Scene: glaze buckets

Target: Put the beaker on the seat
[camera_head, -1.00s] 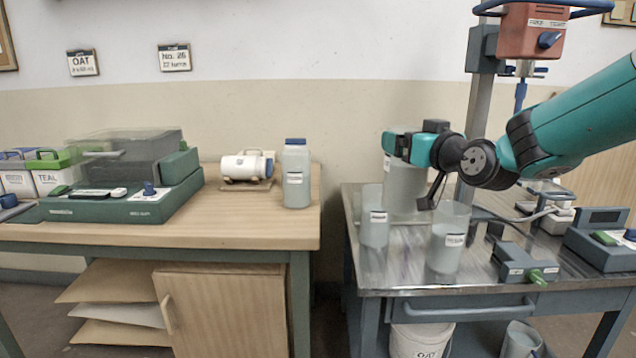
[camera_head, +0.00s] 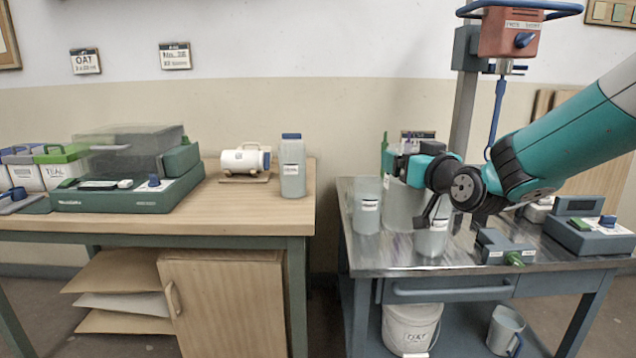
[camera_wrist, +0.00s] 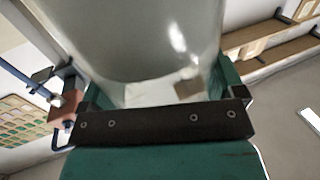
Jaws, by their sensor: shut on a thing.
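My gripper (camera_head: 408,165) is at the right bench, shut on a large translucent beaker (camera_head: 402,205). In the wrist view the beaker (camera_wrist: 140,45) fills the space between the jaws (camera_wrist: 155,118). In the head view its lower part is partly hidden behind smaller vessels and my arm, so I cannot tell whether it touches the bench. A stirrer with an orange head (camera_head: 510,32) and a blue shaft (camera_head: 497,115) stands behind my arm. I cannot make out the seat; the area below the shaft is largely hidden by my arm.
Two smaller translucent vessels (camera_head: 367,206) (camera_head: 432,238) stand at the front of the metal bench (camera_head: 400,262), close to the held beaker. A grey box with a green knob (camera_head: 500,247) and a control unit (camera_head: 590,236) are to the right. The wooden bench (camera_head: 240,215) is apart at left.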

